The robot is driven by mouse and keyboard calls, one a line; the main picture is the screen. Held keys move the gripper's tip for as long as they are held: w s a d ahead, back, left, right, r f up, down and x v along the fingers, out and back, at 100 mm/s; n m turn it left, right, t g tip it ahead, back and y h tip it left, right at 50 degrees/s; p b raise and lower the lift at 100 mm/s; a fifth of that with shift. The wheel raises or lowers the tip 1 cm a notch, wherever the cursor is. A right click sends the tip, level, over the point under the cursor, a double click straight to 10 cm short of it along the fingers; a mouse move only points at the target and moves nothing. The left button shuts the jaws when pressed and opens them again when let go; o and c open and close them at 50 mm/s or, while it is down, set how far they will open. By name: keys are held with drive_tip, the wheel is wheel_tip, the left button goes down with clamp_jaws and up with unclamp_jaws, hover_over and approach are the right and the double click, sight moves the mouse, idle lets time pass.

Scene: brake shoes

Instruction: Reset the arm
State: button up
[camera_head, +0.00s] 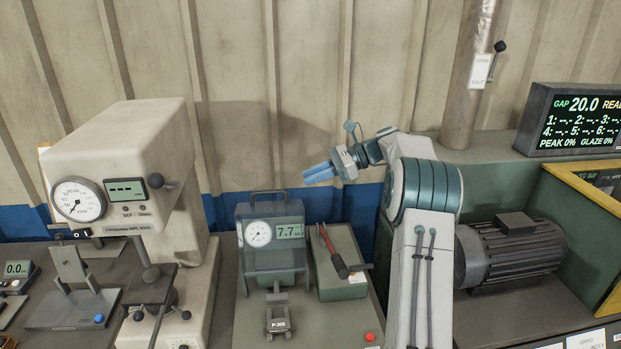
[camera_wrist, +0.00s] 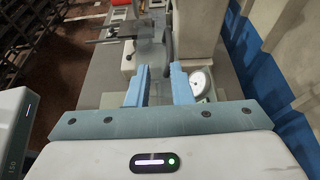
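My arm rises at the right of centre in the head view and bends over to the left. My gripper (camera_head: 320,173) has light blue fingers that point left, above and to the right of the machine with the 7.7 display (camera_head: 263,240). In the wrist view my gripper (camera_wrist: 160,78) shows two blue fingers set well apart, with nothing between them. The gripper is open and empty. It touches nothing that I can see.
A large beige press with a dial (camera_head: 135,170) stands at left. A red-handled lever (camera_head: 333,252) sits on a green box beside the 7.7 machine. A grey motor (camera_head: 508,252) and a readout screen (camera_head: 575,120) are at right. A ribbed wall (camera_head: 240,60) is behind.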

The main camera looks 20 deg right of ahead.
drive_tip(key=s+a+n+g+h+b, duration=0.1)
drive_tip(key=s+a+n+h, duration=0.35)
drive_tip(key=s, duration=0.35)
drive_tip(key=s+a+n+h+b, duration=0.1)
drive_tip(key=s+a+n+h, duration=0.2)
drive_tip(key=s+a, duration=0.35)
drive_tip(key=s+d+f+n+t+h, duration=0.1)
drive_tip(key=s+f+n+h, duration=0.1)
drive_tip(key=s+n, duration=0.2)
drive_tip(key=s+d+f+n+h, duration=0.1)
drive_tip(key=s+n, duration=0.3)
drive_tip(key=s, duration=0.7)
drive_tip(key=s+d+f+n+t+h+b, duration=0.1)
drive_tip(key=s+f+n+h, duration=0.2)
drive_tip(key=s, duration=0.4)
drive_tip(key=shift+s+f+n+t, duration=0.3)
drive_tip(key=shift+s+f+n, duration=0.05)
drive_tip(key=shift+f+n, duration=0.25)
